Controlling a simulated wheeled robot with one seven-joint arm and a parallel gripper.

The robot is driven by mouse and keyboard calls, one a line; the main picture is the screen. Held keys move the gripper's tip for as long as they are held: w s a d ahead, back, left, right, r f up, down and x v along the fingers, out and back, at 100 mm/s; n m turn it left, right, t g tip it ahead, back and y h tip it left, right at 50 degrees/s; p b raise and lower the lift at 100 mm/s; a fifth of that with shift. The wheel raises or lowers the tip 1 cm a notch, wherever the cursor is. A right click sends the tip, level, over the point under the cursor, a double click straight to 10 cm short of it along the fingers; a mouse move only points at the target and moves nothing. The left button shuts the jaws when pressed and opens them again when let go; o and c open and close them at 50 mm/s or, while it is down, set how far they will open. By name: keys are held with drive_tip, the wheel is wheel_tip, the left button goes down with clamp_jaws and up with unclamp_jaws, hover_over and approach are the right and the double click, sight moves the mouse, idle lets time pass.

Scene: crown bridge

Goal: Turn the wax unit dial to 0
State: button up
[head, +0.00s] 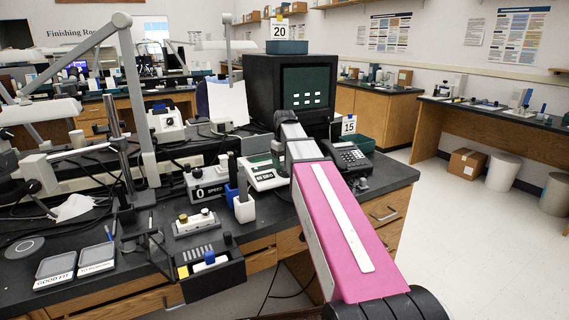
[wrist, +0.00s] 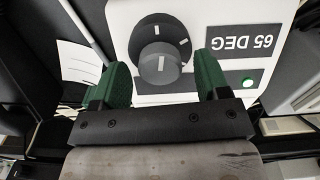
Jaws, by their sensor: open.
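In the wrist view, the wax unit (wrist: 122,30) is a white box with a black "65 DEG" label that reads upside down and a green lamp. Its dark round dial (wrist: 159,65) has a white line on its face pointing toward the picture's bottom. White marks show on the dark disc behind it. My gripper (wrist: 160,63) is open, with its green fingers apart on either side of the dial; contact cannot be told. In the head view, a small white box (head: 264,176), apparently the unit, stands beside the end of my arm, which hides part of it.
A keypad device (head: 349,157) is to the right, and a monitor (head: 307,88) is behind. The bench is crowded.

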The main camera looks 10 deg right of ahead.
drive_tip(key=shift+r, duration=0.1)
wheel_tip(320, 180, up, 11)
drive_tip(key=shift+f, duration=0.2)
idle(0.8)
